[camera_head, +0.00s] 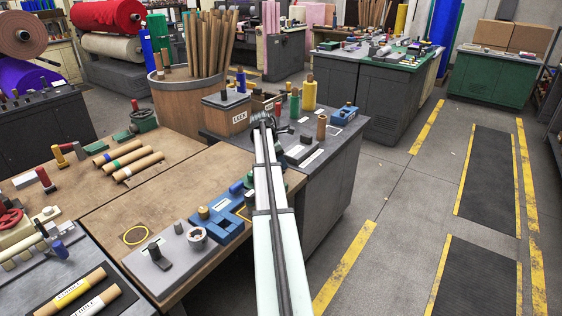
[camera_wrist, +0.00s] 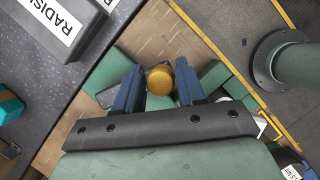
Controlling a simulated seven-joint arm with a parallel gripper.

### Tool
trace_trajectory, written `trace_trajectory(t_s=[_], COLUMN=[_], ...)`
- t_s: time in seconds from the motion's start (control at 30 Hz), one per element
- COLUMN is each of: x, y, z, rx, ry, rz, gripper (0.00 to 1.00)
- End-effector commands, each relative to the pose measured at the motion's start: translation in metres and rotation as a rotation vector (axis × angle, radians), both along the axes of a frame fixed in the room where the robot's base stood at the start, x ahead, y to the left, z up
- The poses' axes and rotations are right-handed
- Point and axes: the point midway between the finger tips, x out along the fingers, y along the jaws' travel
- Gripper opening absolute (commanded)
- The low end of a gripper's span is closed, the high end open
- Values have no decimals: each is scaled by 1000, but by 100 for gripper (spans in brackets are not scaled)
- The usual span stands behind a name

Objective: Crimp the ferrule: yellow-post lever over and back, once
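In the wrist view a round yellow post top (camera_wrist: 159,80) shows between the two dark blue fingers of my gripper (camera_wrist: 159,87). The fingers stand on either side of it, close to its sides; I cannot tell whether they touch it. Green blocks (camera_wrist: 216,76) lie around and below the fingers, on a tan board. The lever's lower part is hidden by the hand. In the head view my pale arm crosses the right end of the tan bench and hides most of the gripper; part of a green body shows beside it. I cannot make out the ferrule.
A blue fixture (camera_head: 227,229) and a grey plate with a dark lever (camera_head: 159,256) stand on the tan bench (camera_head: 130,213) left of my arm. A box marked RADISH (camera_wrist: 57,22) sits on the grey bench in the wrist view. A LEEK box (camera_head: 226,112) stands behind.

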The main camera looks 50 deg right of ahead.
Motion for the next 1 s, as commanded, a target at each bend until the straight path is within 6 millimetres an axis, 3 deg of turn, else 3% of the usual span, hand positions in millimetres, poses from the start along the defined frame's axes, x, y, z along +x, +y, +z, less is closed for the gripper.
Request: trace_trajectory(t_s=[0.4,1.0], x=[0,-3], y=[0,-6], z=[0,0], rx=[0,0], ry=[0,1], rz=[0,72], gripper=[0,0])
